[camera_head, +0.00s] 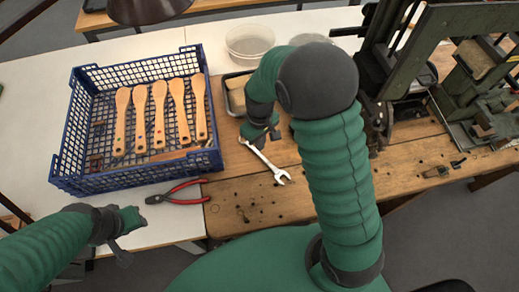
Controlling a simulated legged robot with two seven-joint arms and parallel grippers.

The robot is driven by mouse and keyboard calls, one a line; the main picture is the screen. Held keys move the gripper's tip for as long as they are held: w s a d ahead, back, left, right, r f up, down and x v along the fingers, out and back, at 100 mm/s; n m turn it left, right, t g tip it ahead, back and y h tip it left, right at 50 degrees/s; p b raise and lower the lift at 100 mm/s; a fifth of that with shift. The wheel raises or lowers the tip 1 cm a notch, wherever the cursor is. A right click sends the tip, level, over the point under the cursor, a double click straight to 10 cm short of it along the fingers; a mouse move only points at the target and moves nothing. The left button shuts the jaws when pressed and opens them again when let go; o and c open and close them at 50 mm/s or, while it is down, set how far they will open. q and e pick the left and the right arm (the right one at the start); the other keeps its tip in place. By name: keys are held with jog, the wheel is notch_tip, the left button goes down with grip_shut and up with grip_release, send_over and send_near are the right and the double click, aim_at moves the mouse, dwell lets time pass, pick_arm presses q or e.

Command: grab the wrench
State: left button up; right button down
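The silver wrench (269,165) lies at a slant on the wooden bench top, its open jaw toward the lower right. My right gripper (259,137) is at the wrench's upper-left end and overlaps it in the picture. The gripper's own wrist hides part of its fingers, so I cannot tell whether they grip the wrench or hover over it. My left gripper (132,236) is at the lower left, in front of the blue crate and away from the wrench. Its finger opening does not show clearly.
A dark tray with a block (236,92) sits behind my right gripper. A green machine (440,45) stands at right. Bare wood lies around the wrench's jaw.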

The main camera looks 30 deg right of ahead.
jog(key=r, duration=0.3)
jog(key=shift+s+r, duration=0.2)
jog(key=shift+r, duration=0.05)
jog(key=c, duration=2)
grip_release()
jog(key=shift+w, duration=0.1)
jog(key=o, duration=0.7)
jog(key=shift+d, duration=0.1)
jog(key=o, duration=0.9)
jog(key=shift+c, duration=0.2)
